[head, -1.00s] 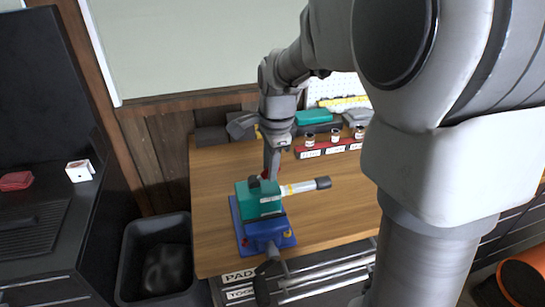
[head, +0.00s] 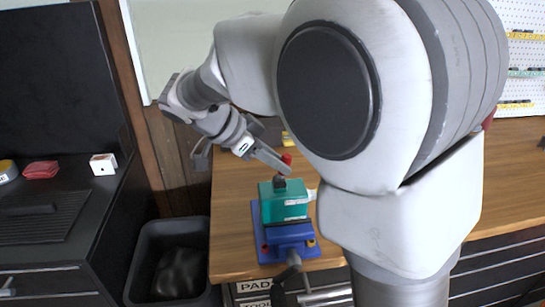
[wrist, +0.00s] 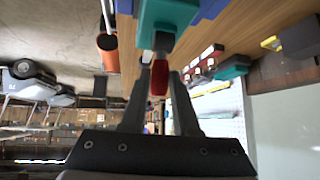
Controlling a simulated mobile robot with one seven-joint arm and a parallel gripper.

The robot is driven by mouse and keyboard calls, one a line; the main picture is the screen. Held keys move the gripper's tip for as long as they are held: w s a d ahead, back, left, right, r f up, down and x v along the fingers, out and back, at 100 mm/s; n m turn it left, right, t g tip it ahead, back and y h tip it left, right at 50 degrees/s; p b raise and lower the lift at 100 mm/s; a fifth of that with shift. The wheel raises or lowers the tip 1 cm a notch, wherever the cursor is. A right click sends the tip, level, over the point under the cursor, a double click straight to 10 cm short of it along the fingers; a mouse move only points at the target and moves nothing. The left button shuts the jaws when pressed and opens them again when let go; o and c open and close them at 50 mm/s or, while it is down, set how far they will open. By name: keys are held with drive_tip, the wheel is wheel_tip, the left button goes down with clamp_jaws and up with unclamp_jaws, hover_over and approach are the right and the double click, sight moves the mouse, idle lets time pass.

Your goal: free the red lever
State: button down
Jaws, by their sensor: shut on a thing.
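The red lever (head: 286,158) shows as a small red knob on the far side of the teal housing (head: 290,201). The housing sits in a blue vise (head: 289,236) near the front left of the wooden bench. My gripper (head: 283,167) reaches in from the upper left, at the red knob. In the wrist view, the red lever (wrist: 159,80) is between the two fingers of my gripper (wrist: 160,75), and the teal housing (wrist: 163,18) lies just past the fingertips.
A black bin (head: 170,263) stands left of the bench (head: 235,262). A white box (head: 103,163) and a red item (head: 41,170) lie on the dark counter at left. My own arm covers much of the bench's right side.

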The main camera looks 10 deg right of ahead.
drive_tip(key=shift+a+h, duration=0.2)
drive_tip(key=shift+h, duration=0.1)
idle(0.4)
drive_tip(key=c, duration=0.7)
unclamp_jaws()
drive_tip(key=shift+o, duration=0.2)
drive_tip(key=v, duration=1.7)
drive_tip(key=shift+a, duration=0.15)
drive_tip(key=shift+r, duration=0.1)
